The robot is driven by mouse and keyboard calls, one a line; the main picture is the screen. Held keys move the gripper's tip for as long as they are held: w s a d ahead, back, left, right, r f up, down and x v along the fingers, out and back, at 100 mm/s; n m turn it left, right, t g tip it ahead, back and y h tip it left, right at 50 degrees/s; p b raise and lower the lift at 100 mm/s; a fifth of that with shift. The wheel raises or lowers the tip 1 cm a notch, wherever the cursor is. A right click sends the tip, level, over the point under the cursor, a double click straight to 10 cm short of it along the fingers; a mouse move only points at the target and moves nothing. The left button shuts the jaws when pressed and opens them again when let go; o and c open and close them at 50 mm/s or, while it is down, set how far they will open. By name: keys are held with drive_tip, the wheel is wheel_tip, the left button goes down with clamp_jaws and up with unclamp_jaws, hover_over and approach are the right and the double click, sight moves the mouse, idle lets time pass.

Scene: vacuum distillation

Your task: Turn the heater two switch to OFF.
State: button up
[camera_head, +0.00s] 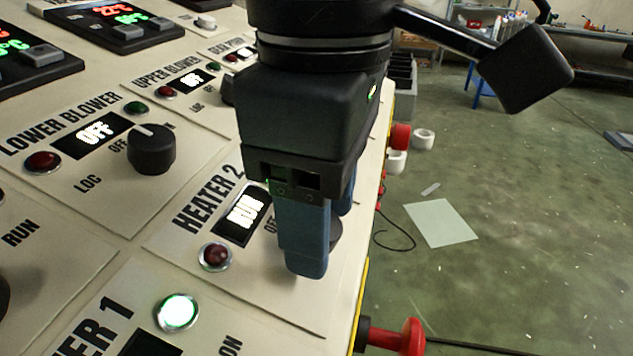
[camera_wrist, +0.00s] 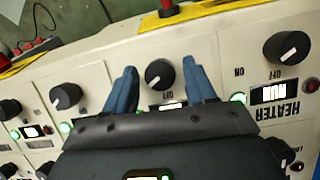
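The heater two switch is a round black knob (camera_wrist: 159,73) with a white pointer mark, seen between my fingers in the wrist view. In the head view only a dark edge of the knob (camera_head: 336,233) shows behind my blue fingers. The heater 2 display (camera_head: 244,215) reads RUN, and the red lamp (camera_head: 215,255) below it looks unlit. My gripper (camera_wrist: 159,66) is open, with one blue finger on each side of the knob and gaps visible. It points down at the panel in the head view (camera_head: 322,245). Whether the fingertips touch the panel cannot be told.
The lower blower knob (camera_head: 152,149) stands left of my gripper, with its display reading OFF. The heater 1 panel has a lit green lamp (camera_head: 178,312). A red emergency-style button (camera_head: 410,338) sticks out beyond the panel's right edge. Open green floor (camera_head: 520,200) lies to the right.

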drive_tip(key=c, duration=0.9)
drive_tip(key=shift+n, duration=0.3)
drive_tip(key=shift+a+r+n+t+p, duration=0.1)
drive_tip(key=shift+n+t+p, duration=0.3)
drive_tip(key=shift+n+p, duration=0.35)
drive_tip(key=n+t, duration=0.1)
drive_tip(key=n, duration=0.1)
drive_tip(key=shift+s+n+p, duration=0.1)
drive_tip(key=shift+n+p, duration=0.2)
drive_tip(key=shift+n, duration=0.05)
drive_tip(key=n+t, duration=0.1)
drive_tip(key=n, duration=0.2)
drive_tip(key=shift+n+t+y, duration=0.3)
drive_tip(key=shift+n+t, duration=0.4)
drive_tip(key=shift+n, duration=0.9)
